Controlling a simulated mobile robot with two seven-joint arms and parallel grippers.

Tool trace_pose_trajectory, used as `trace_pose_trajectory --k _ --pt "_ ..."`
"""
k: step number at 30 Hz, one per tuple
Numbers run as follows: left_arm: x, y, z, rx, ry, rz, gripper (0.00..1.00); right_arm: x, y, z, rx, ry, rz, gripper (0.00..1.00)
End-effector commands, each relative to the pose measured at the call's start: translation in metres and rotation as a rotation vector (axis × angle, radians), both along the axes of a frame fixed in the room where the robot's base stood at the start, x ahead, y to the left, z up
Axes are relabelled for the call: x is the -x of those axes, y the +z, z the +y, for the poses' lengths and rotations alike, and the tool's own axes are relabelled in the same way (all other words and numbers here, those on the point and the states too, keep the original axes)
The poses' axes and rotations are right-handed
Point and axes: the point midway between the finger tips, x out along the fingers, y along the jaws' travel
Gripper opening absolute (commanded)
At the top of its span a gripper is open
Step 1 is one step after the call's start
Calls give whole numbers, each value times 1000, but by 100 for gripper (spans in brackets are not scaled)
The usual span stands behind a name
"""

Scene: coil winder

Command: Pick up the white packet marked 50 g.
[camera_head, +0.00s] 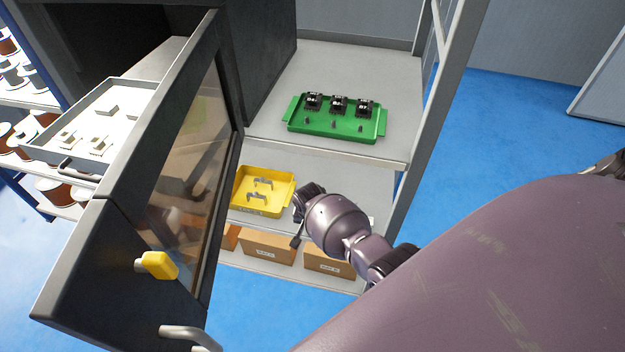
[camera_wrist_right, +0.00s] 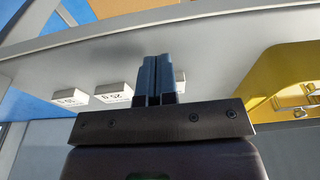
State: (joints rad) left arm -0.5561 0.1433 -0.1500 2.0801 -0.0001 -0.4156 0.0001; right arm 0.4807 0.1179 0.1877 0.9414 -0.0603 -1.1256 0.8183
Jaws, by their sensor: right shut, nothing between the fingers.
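In the right wrist view, small white packets lie in a row on the grey shelf (camera_wrist_right: 215,62). The leftmost packet (camera_wrist_right: 70,98) has dark print too small to read surely. The packet beside it (camera_wrist_right: 113,93) carries upside-down print that looks like 25 g. A third white piece (camera_wrist_right: 181,84) is mostly hidden behind my fingers. I cannot tell for certain which is marked 50 g. My right gripper (camera_wrist_right: 158,60) is shut and empty, its fingers pointing over the shelf near the third piece. In the head view my right arm hides most of this area. My left gripper is not in view.
A yellow tray (camera_head: 284,205) with grey brackets stands left of my right arm. A green tray (camera_head: 333,132) with black blocks is on the shelf above. An open dark cabinet door (camera_head: 127,210) stands at left. Cardboard boxes (camera_head: 329,260) sit below.

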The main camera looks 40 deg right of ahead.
Motion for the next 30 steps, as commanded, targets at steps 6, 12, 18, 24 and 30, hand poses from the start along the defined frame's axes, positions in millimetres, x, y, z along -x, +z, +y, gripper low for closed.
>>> trace_pose_trajectory --k 6,12,18,24,30 --pt "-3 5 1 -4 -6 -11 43 -2 2 -1 1 0 -3 0" --pt "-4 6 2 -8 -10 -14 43 -2 2 -1 2 0 -4 0" --pt "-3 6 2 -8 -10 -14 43 -2 3 -1 1 1 -5 0" --pt "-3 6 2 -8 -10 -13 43 -2 3 -1 1 1 -5 0" --pt "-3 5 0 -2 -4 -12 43 -3 4 -1 2 1 -5 0"
